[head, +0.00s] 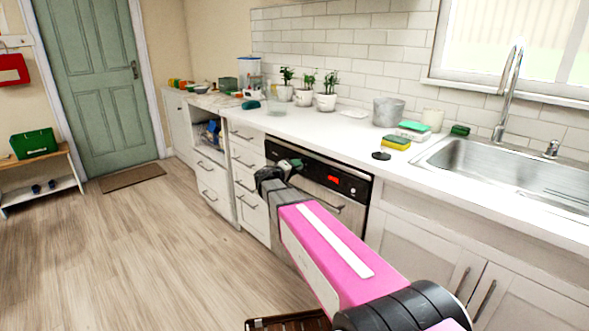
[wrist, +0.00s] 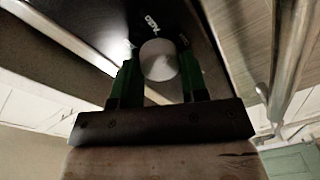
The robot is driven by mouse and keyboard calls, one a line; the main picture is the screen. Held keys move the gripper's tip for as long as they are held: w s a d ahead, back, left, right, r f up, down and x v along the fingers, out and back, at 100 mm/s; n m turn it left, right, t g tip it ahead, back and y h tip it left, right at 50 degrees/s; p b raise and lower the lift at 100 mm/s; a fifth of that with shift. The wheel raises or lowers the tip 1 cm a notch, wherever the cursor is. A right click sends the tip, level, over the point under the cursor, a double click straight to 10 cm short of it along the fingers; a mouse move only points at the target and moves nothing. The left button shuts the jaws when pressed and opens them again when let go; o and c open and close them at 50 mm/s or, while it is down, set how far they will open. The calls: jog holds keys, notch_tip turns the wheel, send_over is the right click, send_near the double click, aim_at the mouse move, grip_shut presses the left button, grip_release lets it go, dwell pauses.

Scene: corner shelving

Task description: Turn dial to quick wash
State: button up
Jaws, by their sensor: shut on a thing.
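The dial (wrist: 159,57) is a round, pale grey knob on a black panel in the wrist view. White lettering surrounds it, too small and tilted to read surely. My gripper (wrist: 158,72) has its two green fingers on either side of the dial and is shut on it. In the head view, the dishwasher (head: 318,194) with a black control strip and a red display (head: 333,179) stands under the counter.
The dishwasher's bar handle (wrist: 296,65) runs close beside my gripper in the wrist view. The white counter (head: 340,131) overhangs the front, with drawers (head: 247,182) to the left and a sink (head: 500,170) to the right. The wooden floor (head: 150,240) at left is clear.

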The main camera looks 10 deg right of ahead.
jog(key=m, duration=0.5)
jog(key=shift+s+m, duration=0.1)
jog(key=shift+m, duration=0.3)
dwell(0.4)
jog(key=o, duration=0.9)
jog(key=v, duration=1)
jog(key=shift+s+a+f, duration=0.25)
